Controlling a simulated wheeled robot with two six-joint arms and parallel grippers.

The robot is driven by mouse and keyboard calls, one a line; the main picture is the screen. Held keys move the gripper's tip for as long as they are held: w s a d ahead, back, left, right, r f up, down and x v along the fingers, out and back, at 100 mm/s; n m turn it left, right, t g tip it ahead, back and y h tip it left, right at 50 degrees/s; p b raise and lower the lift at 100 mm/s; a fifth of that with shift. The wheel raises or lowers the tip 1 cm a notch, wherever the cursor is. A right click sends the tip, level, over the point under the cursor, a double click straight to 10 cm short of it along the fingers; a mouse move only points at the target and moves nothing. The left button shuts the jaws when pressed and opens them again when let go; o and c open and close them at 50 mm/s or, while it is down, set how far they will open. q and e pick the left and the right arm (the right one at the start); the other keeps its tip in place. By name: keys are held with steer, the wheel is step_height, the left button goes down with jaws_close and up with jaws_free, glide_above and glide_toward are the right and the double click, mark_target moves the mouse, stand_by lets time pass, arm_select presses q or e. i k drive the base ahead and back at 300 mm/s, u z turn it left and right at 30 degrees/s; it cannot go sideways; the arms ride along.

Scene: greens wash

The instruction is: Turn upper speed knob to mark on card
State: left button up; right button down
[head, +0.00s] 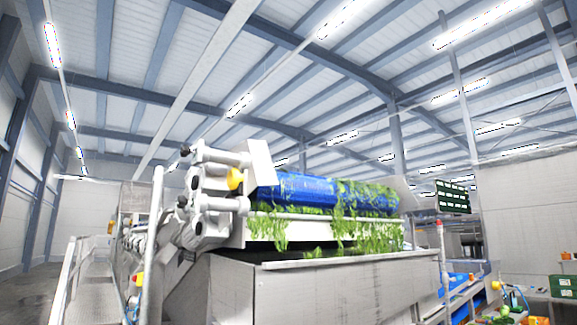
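Neither of my grippers shows in the head view. The washing machine's steel tank (320,292) fills the lower middle, with a blue roller (300,186) draped in green leaves above it. A round yellow part (235,179) sits on the pale bracket assembly (212,205) at the roller's left end. I cannot tell whether it is a speed knob. No card with a mark can be made out.
A dark board (452,196) with rows of light marks hangs at the right. Railings (150,250) run along the left by a walkway (97,285). A blue conveyor (462,290) and a green crate (563,286) stand at the lower right.

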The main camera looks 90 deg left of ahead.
mark_target(185, 150)
steer(key=u, duration=3)
